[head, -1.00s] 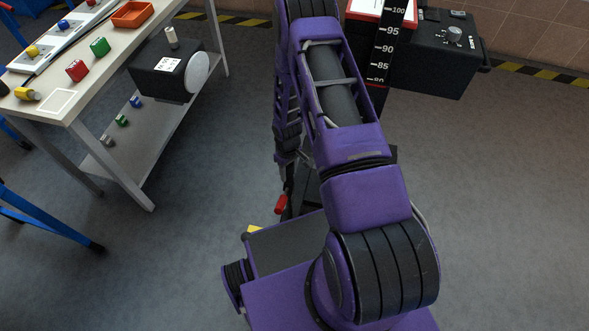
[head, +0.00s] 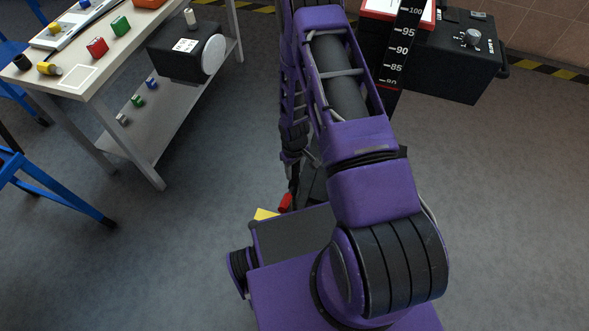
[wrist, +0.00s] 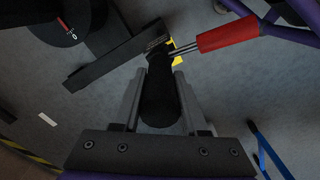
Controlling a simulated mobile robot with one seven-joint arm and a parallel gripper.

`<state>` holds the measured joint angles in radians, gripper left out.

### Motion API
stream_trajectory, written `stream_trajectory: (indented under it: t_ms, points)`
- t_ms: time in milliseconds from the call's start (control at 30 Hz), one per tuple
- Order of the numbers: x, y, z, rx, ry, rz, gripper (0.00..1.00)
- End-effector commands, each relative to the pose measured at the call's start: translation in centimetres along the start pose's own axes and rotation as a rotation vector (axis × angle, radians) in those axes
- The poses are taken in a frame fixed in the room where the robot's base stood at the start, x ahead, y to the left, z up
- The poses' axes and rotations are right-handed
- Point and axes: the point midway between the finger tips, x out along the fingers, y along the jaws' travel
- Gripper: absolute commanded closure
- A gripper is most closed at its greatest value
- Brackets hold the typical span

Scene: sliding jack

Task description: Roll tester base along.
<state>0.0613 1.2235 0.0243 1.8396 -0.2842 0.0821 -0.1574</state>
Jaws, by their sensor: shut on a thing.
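In the wrist view, my gripper (wrist: 160,76) is closed around a black round handle (wrist: 160,100), one finger on each side. A dark flat bar (wrist: 108,56) lies beyond it, with a yellow patch (wrist: 177,47) beside the grip. A red grip on metal rods (wrist: 228,34) reaches to the right; it also shows in the head view (head: 285,202). A round dark dial with a red mark and a 0 (wrist: 62,22) is at upper left. In the head view, my purple arm hides most of this, and I cannot tell which part is the tester base.
A workbench (head: 75,77) with coloured blocks and a lower shelf stands at left. A blue metal frame (head: 60,190) is at left. At upper right are a number scale (head: 404,45) and a black box with a knob (head: 455,58). Floor at lower right is clear.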

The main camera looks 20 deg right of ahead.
Motion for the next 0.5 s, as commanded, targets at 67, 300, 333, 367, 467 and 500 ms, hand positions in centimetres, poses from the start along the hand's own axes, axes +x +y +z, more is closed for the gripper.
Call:
stream_trajectory:
  t_ms: [67,300,333,367,467,500]
  points:
    - [0.01,-0.06,0.00,0.000,-0.001,-0.001,0.47]
    - [0.00,-0.02,-0.01,0.000,0.000,0.000,0.28]
    - [0.00,-0.02,-0.02,0.000,0.000,0.000,0.28]
    - [0.00,-0.01,-0.02,0.000,0.000,0.000,0.28]
    - [-0.09,0.00,-0.03,0.000,0.000,0.000,0.28]
    - [-0.27,0.01,-0.05,0.000,0.001,0.000,0.28]
